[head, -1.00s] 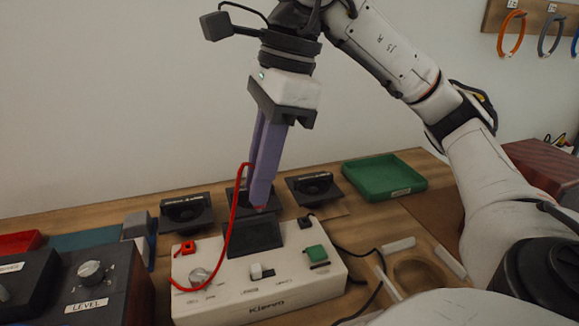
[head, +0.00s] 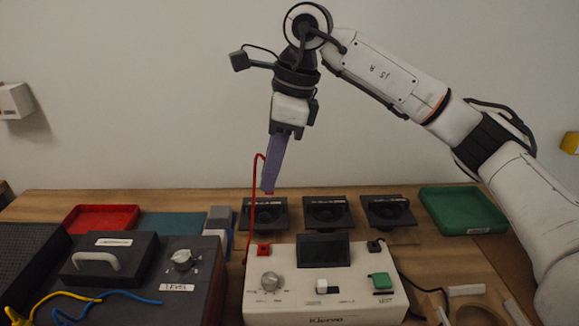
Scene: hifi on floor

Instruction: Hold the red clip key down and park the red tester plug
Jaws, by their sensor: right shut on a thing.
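My right gripper (head: 269,190) points down in the air, behind and above the left part of the white tester (head: 400,307). Its long purple fingers are shut on the red tester plug (head: 268,193), of which only a little red shows at the tips. A red cable (head: 252,215) loops up beside the fingers and hangs down to the tester's left side. A red block (head: 263,249), which looks like the red clip key, sits at the tester's back left corner. The gripper is apart from it. My left gripper is not in view.
The tester has a dark screen (head: 323,250), a knob and a green key (head: 381,282). Several black cradles (head: 330,214) stand behind it. A grey box (head: 180,283) is at left, with yellow and blue wires. A red tray (head: 102,219) and green tray (head: 463,211) flank the bench.

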